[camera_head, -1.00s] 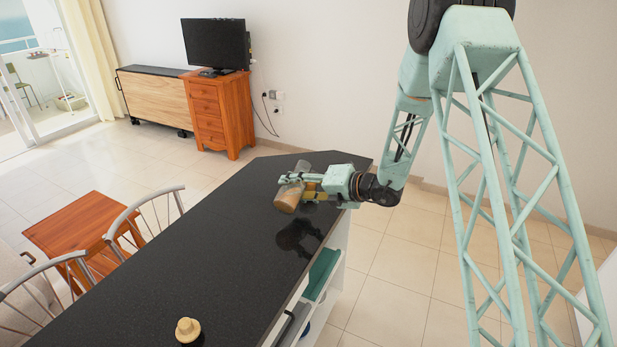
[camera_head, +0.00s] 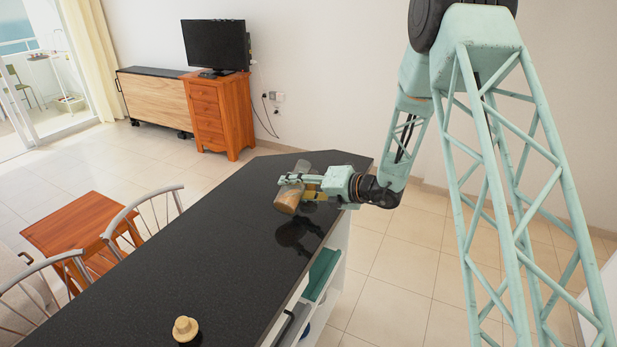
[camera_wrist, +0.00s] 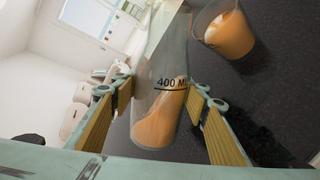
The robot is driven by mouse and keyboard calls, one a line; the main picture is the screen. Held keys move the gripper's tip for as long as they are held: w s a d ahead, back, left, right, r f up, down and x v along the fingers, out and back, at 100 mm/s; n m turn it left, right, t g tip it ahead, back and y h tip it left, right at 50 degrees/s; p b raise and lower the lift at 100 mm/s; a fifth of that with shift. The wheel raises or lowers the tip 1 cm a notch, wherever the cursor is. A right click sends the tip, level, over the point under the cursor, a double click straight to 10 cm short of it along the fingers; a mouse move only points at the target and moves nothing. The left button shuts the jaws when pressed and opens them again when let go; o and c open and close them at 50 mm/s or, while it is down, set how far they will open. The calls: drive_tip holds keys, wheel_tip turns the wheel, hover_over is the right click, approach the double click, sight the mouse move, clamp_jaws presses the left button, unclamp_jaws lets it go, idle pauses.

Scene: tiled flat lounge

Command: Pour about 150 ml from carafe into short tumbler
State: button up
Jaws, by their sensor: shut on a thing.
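My gripper (camera_head: 312,186) is shut on the carafe, with a yellow-padded finger on each side of it in the wrist view (camera_wrist: 160,118). The clear glass carafe (camera_head: 288,199) is tilted over the dark counter. It bears a "400 ML" mark, and orange-brown liquid lies toward its base in the wrist view (camera_wrist: 155,128). The short tumbler (camera_wrist: 226,32) stands on the counter just beyond the carafe, at upper right in the wrist view, with orange liquid in it. I cannot clearly make out the tumbler in the head view. The carafe's mouth is cut off in the wrist view, and I see no clear stream.
The dark counter (camera_head: 170,255) is mostly clear. A small round wooden-topped thing (camera_head: 186,329) stands at its near end. Metal-backed chairs (camera_head: 150,215) line its left side. Shelves with a green item (camera_head: 322,274) are under its right edge.

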drive_tip(key=shift+f+n+b, duration=0.3)
drive_tip(key=shift+f+b, duration=0.15)
drive_tip(key=shift+b, duration=0.45)
drive_tip(key=shift+w+d+r+n+t+b, duration=0.1)
drive_tip(key=shift+w+r+n+t+b, duration=0.25)
drive_tip(key=shift+b, duration=0.95)
drive_tip(key=shift+w+d+r+n+t+b, duration=0.15)
drive_tip(key=shift+n+t+b, duration=0.35)
drive_tip(key=shift+b, duration=0.75)
drive_tip(key=shift+w+r+n+t, duration=0.1)
drive_tip(key=shift+r+n+t, duration=0.25)
drive_tip(key=shift+n, duration=0.1)
drive_tip(key=shift+w+r+n, duration=0.1)
drive_tip(key=shift+n, duration=0.3)
drive_tip(key=shift+s+r+n+t, duration=0.1)
drive_tip(key=shift+s+n+t, duration=0.05)
drive_tip(key=shift+n+t, duration=0.4)
drive_tip(key=shift+s+r+n+t, duration=0.15)
drive_tip(key=shift+n+t, duration=0.2)
drive_tip(key=shift+n, duration=0.4)
drive_tip(key=shift+a+f+n+t+y, duration=0.1)
drive_tip(key=shift+f+n+t+y, duration=0.2)
drive_tip(key=shift+n, duration=0.6)
drive_tip(key=shift+f+n+t+y, duration=0.15)
drive_tip(key=shift+n+t+y, duration=0.2)
drive_tip(key=shift+n, duration=0.55)
